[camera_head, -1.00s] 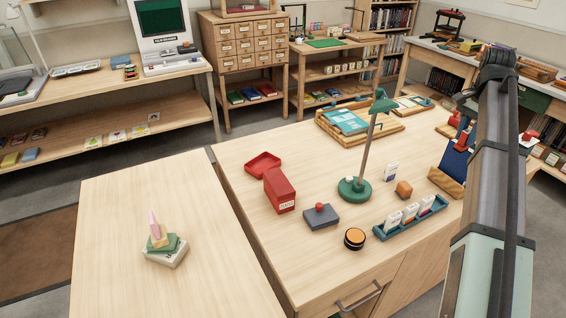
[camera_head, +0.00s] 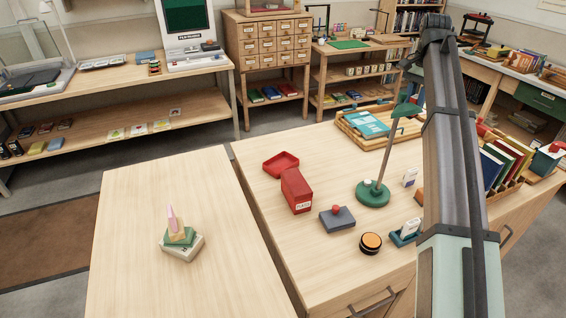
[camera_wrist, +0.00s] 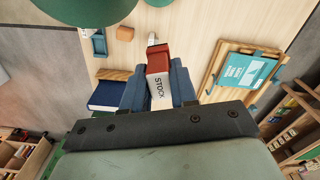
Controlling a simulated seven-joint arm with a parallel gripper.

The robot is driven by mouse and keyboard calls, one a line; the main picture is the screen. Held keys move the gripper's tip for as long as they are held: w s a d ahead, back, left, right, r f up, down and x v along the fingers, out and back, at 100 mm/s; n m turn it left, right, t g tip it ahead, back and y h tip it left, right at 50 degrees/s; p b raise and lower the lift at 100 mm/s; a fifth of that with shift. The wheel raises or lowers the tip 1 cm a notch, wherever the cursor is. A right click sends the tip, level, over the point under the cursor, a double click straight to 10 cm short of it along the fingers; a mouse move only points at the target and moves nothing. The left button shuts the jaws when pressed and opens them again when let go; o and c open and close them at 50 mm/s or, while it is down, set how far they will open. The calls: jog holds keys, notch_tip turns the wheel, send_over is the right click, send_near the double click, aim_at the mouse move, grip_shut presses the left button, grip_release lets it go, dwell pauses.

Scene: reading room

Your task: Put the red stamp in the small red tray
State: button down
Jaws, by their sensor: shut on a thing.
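The red stamp (camera_wrist: 158,60), with a white face lettered "STOCK", is between the two blue-grey fingers of my gripper (camera_wrist: 157,78) in the wrist view. The fingers are shut on its sides. In the head view my arm hides the gripper and the stamp. The small red tray (camera_head: 281,160) lies on the wooden desk, left of centre in the head view, and looks empty. It is out of the wrist view.
A red box (camera_head: 297,190) stands right in front of the tray. A grey pad with a red knob (camera_head: 337,218), an orange-topped round tin (camera_head: 371,243) and a green lamp (camera_head: 373,192) stand nearby. A wooden tray with a teal book (camera_wrist: 245,70) lies beyond. The left table (camera_head: 130,230) is mostly clear.

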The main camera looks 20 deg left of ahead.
jog(key=a+n, duration=0.3)
jog(key=a, duration=1.9)
jog(key=n, duration=0.3)
send_over(281, 166)
jog(key=shift+s+f, duration=0.1)
jog(key=shift+f, duration=14.25)
jog(key=shift+f, duration=0.15)
jog(key=c, duration=0.9)
grip_release()
notch_tip(281, 166, up, 12)
jog(key=shift+r, duration=0.15)
